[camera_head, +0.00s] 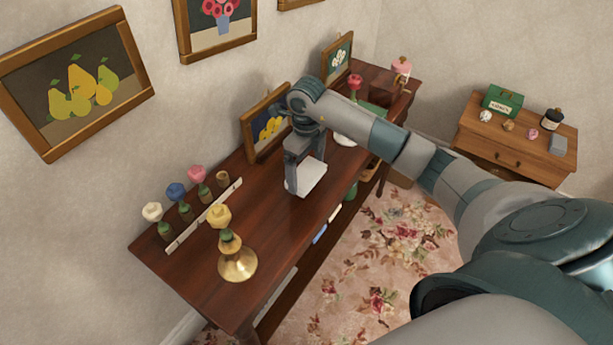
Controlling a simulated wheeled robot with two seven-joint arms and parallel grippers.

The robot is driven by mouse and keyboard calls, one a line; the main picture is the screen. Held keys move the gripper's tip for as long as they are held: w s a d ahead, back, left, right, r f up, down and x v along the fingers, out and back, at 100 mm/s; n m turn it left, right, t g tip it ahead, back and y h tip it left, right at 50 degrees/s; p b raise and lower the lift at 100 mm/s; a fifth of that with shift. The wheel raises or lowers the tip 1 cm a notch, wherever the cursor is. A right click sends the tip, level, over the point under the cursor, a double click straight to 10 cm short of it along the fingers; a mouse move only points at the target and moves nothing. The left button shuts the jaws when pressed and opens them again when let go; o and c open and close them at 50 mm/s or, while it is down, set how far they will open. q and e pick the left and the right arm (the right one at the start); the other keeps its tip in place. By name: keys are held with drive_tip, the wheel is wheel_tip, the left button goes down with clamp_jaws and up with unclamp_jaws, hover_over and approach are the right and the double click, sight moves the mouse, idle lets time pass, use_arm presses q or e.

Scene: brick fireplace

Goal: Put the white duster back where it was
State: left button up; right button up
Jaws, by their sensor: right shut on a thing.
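My right gripper (303,153) reaches in from the right over the middle of the dark wooden table (277,213). It points down and is shut on a flat white block, which looks to be the white duster (311,177). The gripper partly covers the duster's far side. I cannot tell whether the duster touches the tabletop or is just above it. My left gripper is not in view.
Several coloured flower-like tops stand in small pots by a pale rail (205,216) at the table's left. A framed picture (265,124) leans behind the gripper. A wooden cabinet (480,140) holds a green box (502,101).

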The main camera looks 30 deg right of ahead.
sight(306, 172)
drive_tip(key=shift+f, duration=0.3)
wheel_tip(306, 172, down, 3)
drive_tip(key=shift+r+p, duration=0.1)
drive_tip(key=shift+p, duration=0.85)
drive_tip(key=shift+f, duration=0.3)
drive_tip(key=shift+f, duration=0.1)
drive_tip(key=o, duration=0.6)
drive_tip(key=shift+o, duration=0.2)
